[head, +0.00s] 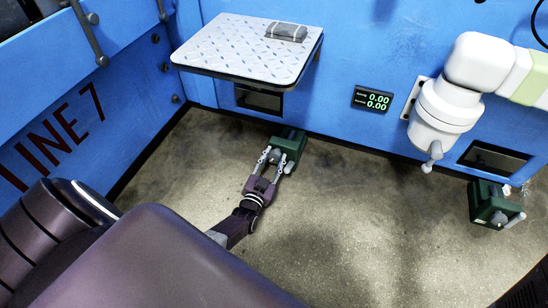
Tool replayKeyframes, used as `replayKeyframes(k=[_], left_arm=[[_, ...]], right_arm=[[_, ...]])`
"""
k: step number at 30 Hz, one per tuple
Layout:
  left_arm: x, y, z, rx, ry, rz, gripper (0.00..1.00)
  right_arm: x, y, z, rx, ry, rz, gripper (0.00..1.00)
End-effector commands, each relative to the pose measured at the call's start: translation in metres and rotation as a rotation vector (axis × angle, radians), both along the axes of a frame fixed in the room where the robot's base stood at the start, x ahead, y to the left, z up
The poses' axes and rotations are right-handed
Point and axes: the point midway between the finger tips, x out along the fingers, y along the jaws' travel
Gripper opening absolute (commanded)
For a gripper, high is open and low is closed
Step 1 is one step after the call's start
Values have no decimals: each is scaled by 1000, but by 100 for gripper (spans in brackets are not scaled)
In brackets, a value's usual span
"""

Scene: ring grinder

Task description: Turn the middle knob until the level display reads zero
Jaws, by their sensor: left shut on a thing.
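A green box (294,140) with a grey knob (275,157) is low on the blue wall below the shelf. My left gripper (276,163) reaches it from below and is shut on the knob; its fingers partly hide the knob. A second green box (484,214) with a grey knob (498,217) is at the far right. I cannot tell from this view which knob counts as the middle one. A small black display (372,98) on the wall shows two green lines, both reading 0.00; their labels are too small to read. My right gripper is out of view.
A metal tread-plate shelf (225,48) juts from the wall above the left gripper, with a grey packet (286,32) on it. A white jointed machine (445,105) hangs on the wall at right. The concrete floor (380,215) between the boxes is clear.

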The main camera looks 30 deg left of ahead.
Motion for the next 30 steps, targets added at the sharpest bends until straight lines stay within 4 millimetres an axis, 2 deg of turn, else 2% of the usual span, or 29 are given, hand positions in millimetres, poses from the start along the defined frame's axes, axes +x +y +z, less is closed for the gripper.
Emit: replayKeyframes(k=[7,8,13,25,30], left_arm=[[-1,0,-1,-2,3,1,9],[-1,0,-1,-2,3,1,35],[0,0,-1,-1,2,0,51],[0,-4,-2,-3,3,-6,51],[-7,-7,-3,-4,5,-7,51]], right_arm=[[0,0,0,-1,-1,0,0],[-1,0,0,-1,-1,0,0],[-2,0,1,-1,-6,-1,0],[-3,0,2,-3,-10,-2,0],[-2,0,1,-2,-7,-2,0]])
